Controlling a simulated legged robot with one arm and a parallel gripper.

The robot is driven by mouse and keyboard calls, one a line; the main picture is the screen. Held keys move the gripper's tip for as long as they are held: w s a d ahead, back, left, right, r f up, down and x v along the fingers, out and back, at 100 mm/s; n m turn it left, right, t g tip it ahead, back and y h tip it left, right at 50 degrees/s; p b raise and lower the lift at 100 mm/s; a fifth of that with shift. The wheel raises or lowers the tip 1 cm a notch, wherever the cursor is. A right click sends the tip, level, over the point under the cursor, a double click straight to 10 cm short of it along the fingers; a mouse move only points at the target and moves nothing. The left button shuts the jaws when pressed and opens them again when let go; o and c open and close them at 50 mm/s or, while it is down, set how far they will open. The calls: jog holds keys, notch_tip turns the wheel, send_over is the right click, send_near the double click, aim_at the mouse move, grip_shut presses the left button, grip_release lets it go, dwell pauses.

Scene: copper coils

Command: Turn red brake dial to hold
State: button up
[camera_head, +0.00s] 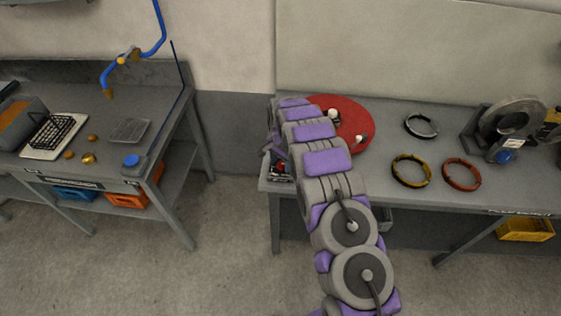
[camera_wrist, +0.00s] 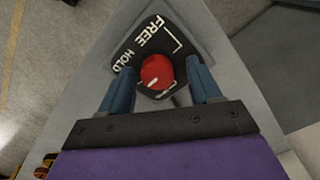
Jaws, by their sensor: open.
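The red brake dial (camera_wrist: 157,72) sits on a dark plate (camera_wrist: 128,55) marked FREE and HOLD in the wrist view. A pale pointer mark on the dial shows at its lower left side, near the HOLD end of the plate. My gripper (camera_wrist: 163,88) is open, with one blue finger on each side of the dial. In the head view my arm covers the dial.
A red disc (camera_head: 357,122) lies on the right bench behind my arm. Black, yellow (camera_head: 411,183) and red (camera_head: 462,187) coils lie to its right, near a grey reel machine (camera_head: 508,122). The left bench (camera_head: 165,110) stands apart across open floor.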

aim_at(281, 163)
notch_tip(281, 163, up, 17)
jog(key=p, duration=0.1)
jog(key=shift+r, duration=0.15)
dwell(0.7)
